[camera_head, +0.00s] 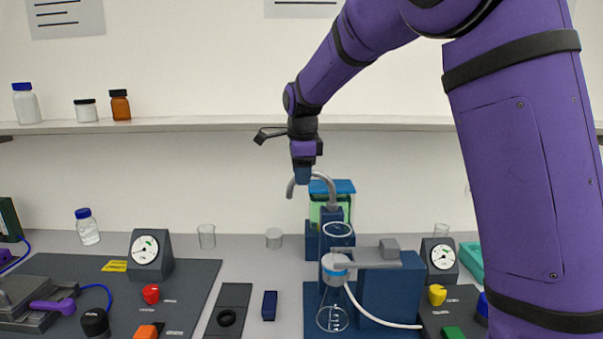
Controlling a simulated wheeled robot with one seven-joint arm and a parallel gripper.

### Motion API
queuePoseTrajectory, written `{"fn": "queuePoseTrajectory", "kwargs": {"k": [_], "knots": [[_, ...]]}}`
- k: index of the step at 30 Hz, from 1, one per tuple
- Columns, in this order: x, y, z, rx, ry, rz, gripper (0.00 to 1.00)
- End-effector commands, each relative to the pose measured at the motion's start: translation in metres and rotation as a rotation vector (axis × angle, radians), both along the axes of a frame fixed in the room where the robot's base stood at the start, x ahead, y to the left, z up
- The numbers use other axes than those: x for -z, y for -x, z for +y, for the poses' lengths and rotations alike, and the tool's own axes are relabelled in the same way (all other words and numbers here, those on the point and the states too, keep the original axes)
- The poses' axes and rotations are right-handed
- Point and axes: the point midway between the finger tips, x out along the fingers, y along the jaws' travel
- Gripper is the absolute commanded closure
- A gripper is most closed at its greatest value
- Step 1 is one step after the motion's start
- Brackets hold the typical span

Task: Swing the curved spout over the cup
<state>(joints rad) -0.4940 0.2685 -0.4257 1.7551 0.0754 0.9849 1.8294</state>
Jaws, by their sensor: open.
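The curved grey spout (328,183) rises from a dark blue post and arches left. Its free end hangs down left of the cup, not above it. The cup (338,230), a clear glass with a pale rim, stands on the rig in front of the post. My gripper (302,180) points down at the top of the spout's arch and overlaps it in the picture. It is open. I cannot tell whether its fingers touch the spout or straddle it, and they hide part of the arch.
A green tank (317,212) with a blue lid stands behind the post. Below the cup are a filter holder (335,262), a grey clamp (377,260) and a glass flask (331,319). Gauges stand left (146,249) and right (441,256). A shelf (200,126) runs behind my arm.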

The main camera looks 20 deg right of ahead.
Motion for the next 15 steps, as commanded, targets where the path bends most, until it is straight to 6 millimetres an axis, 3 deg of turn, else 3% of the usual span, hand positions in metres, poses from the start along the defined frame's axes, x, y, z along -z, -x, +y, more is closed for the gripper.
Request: {"fn": "queuePoseTrajectory", "kwargs": {"k": [8, 14, 15], "knots": [[0.0018, -0.0004, -0.0002, 0.000, 0.000, 0.000, 0.56], [0.0017, -0.0004, -0.0001, -0.001, 0.000, 0.000, 0.97], [0.0016, -0.0004, -0.0001, -0.001, 0.000, 0.000, 1.00]]}}
